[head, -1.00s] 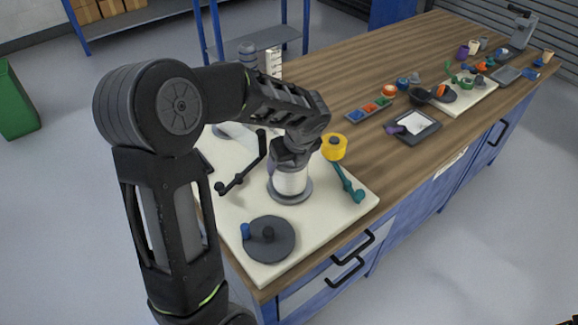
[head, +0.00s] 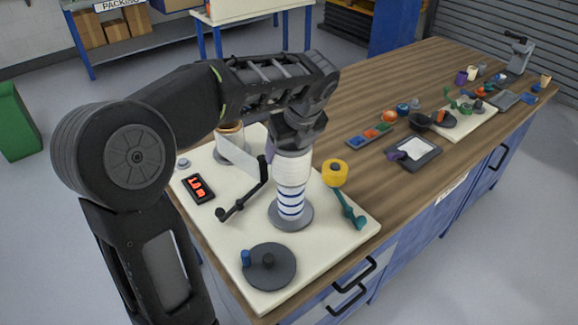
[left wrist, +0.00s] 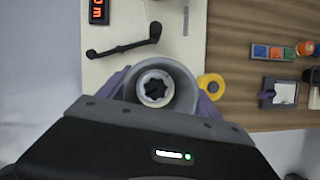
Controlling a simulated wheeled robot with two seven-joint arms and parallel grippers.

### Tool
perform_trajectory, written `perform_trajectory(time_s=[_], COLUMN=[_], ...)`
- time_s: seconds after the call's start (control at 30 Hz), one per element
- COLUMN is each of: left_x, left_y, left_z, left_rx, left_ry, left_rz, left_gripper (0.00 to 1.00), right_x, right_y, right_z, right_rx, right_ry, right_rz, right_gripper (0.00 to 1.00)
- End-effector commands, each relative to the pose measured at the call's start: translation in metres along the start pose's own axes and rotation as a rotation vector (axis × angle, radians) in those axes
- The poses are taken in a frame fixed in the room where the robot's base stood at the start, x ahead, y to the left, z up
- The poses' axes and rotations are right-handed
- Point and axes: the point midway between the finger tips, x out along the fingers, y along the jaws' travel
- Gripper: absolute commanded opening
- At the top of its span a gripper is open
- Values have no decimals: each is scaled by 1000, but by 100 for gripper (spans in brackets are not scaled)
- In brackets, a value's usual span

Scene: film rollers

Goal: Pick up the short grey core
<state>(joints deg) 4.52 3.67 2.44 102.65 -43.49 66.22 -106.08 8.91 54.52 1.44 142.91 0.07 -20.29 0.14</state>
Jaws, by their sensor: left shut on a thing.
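My left gripper (head: 292,150) comes down from above and is shut around a short, pale grey core (head: 291,174). The core surrounds the upper part of an upright post (head: 290,203), white with blue rings, whose lower part shows bare above a round grey base (head: 275,216). In the left wrist view my purple fingers (left wrist: 160,92) grip the grey ring-shaped core (left wrist: 183,76) on both sides. A pale inner ring with a dark star-shaped middle shows inside it. My right gripper is not in view.
The post stands on a cream board (head: 325,230). Around it are a black crank-like arm (head: 247,192), a yellow roller (head: 335,173) on a teal arm, a dark disc (head: 269,267), a red-digit display (head: 199,188) and a film roll (head: 230,138). Bare wood lies behind.

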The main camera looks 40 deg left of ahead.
Motion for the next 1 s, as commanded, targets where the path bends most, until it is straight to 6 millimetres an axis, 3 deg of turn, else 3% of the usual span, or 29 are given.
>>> perform_trajectory(time_s=[0.1,0.3,1.0], left_x=[-21,-41,-44], left_y=[-1,-1,0], left_z=[9,17,19], left_rx=[-2,0,0], left_ry=[-3,-2,-2], left_rz=[-4,-2,-1], left_gripper=[21,21,21], right_x=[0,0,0], right_y=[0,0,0], right_z=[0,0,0], right_rx=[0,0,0], right_ry=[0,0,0], right_rz=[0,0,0], right_gripper=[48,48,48])
